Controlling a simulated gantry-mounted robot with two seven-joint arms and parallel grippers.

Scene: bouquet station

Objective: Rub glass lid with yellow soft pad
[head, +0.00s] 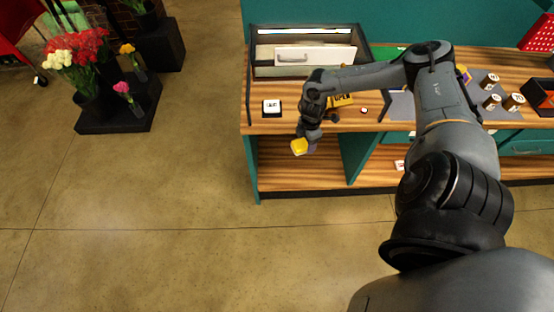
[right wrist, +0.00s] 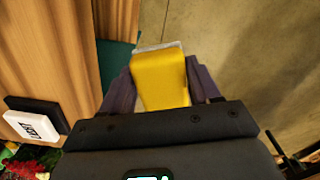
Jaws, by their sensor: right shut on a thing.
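My right gripper (head: 306,142) is shut on the yellow soft pad (head: 299,147) and holds it in front of the bench's front edge, over the floor side. In the right wrist view the yellow pad (right wrist: 161,79) sits between the two fingers, with a pale layer along its far edge. A dark-framed case (head: 257,62) with a pale, handled panel (head: 305,54) stands at the back left of the bench. The glass lid is probably part of this case, but I cannot make out the glass clearly. The pad is apart from the case. My left gripper is out of view.
The wooden bench (head: 385,119) has a lower shelf (head: 300,180). A black-and-white block (head: 271,107) sits at its left end, and a yellow OPEN sign (head: 342,100) lies behind my wrist. Several small labelled rolls (head: 491,101) stand at right. Flowers (head: 77,50) stand far left; the floor between is clear.

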